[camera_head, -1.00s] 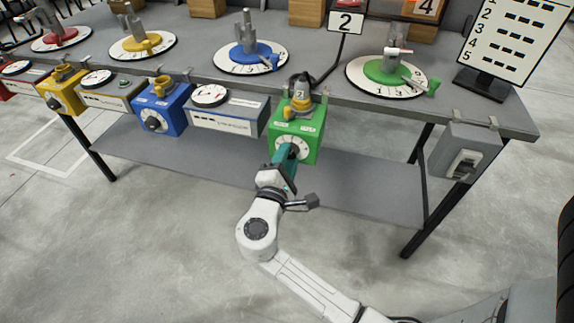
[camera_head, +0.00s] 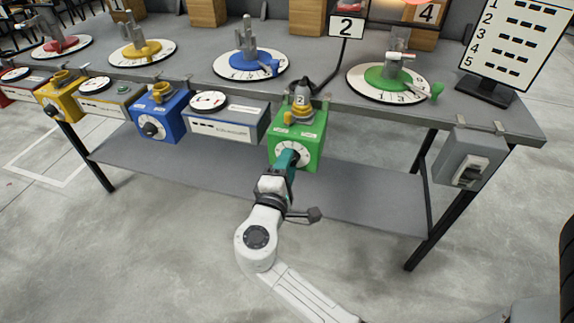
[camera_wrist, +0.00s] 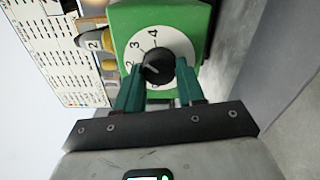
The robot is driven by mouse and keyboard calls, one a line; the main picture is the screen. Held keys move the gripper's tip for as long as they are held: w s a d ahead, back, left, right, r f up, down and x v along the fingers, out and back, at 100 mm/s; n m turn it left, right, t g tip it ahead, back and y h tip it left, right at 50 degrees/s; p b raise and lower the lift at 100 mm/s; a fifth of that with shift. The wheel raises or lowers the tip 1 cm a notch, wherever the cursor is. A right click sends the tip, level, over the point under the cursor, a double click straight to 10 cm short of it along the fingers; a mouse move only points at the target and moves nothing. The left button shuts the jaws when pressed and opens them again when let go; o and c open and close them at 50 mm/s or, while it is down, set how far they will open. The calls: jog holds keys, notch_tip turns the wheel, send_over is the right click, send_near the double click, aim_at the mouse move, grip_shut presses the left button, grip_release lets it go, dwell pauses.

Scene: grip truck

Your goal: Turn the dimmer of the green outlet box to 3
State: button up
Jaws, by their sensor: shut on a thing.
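The green outlet box (camera_head: 309,148) hangs at the front edge of the table. Its white dial (camera_wrist: 180,45) faces me and shows 2, 3 and 4 in the wrist view. The black dimmer knob (camera_wrist: 162,72) sits at the dial's middle. A light pointer line on the knob points roughly toward 2. My gripper (camera_wrist: 160,92) has its two teal fingers on either side of the knob, shut on it. In the head view my gripper (camera_head: 287,160) reaches the box front from below and covers part of the dial.
A blue outlet box (camera_head: 165,117) and a meter box (camera_head: 222,123) hang to the left. A grey switch box (camera_head: 468,160) hangs at the table's right end. A lower shelf (camera_head: 365,195) runs beneath. The floor in front is clear.

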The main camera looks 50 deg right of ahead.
jog(key=o, duration=1)
jog(key=shift+o, duration=0.2)
jog(key=shift+a, duration=0.1)
jog(key=v, duration=1)
jog(key=shift+a+p, duration=0.3)
jog(key=shift+p, duration=0.05)
jog(key=shift+s, duration=0.2)
jog(key=s+d+f+m+g+y, duration=0.2)
jog(key=s+f+m+y, duration=0.1)
jog(key=s+f+y, duration=0.3)
jog(key=s+d+f+m+g+y, duration=0.25)
jog(key=s+f+y, duration=0.2)
jog(key=f, duration=0.35)
jog(key=s+a+f+y, duration=0.3)
jog(key=s+a+y, duration=0.3)
jog(key=a, duration=0.1)
notch_tip(320, 180, up, 15)
jog(key=p, duration=1.5)
jog(key=shift+a+r+m+g, duration=0.25)
jog(key=shift+m+g, duration=0.1)
jog(key=shift+m, duration=0.1)
